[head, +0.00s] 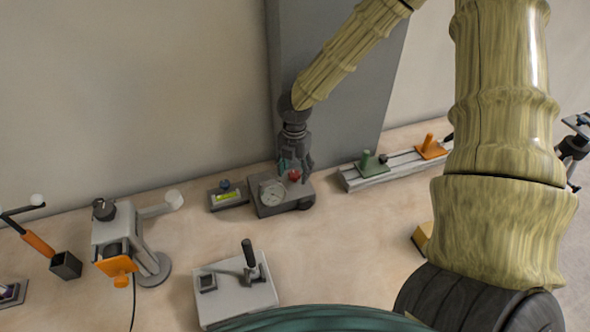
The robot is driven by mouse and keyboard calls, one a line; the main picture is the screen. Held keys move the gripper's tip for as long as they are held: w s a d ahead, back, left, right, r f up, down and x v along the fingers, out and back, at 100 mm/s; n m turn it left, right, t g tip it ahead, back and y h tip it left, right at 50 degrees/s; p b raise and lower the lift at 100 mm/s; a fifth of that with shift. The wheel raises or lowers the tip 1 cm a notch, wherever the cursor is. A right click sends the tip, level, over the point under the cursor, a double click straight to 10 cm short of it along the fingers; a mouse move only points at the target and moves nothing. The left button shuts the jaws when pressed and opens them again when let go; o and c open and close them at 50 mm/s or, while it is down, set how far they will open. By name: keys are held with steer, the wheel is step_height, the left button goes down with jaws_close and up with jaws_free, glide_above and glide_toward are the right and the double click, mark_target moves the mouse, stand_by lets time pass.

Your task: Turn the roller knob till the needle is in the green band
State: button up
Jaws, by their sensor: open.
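A grey box (268,209) stands near the back wall, with a round pale dial (272,191) on its face. The needle and any green band on the dial are too small to make out. A red knob (294,176) sits on the box to the right of the dial. A dark round part (306,203) shows at the box's lower right; I cannot tell which of these is the roller knob. My gripper (294,168) points down with its fingers apart over the red knob. I cannot tell whether the fingers touch it.
A small box with a yellow-green level (228,198) and a blue knob stands close on the left. A rail (364,181) with green and orange stops lies to the right. A lever box (235,292) is in front, and a grey and orange device (116,240) stands left.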

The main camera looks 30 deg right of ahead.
steer(key=shift+f, duration=0.35)
steer(key=c, duration=1)
steer(key=shift+c, duration=0.2)
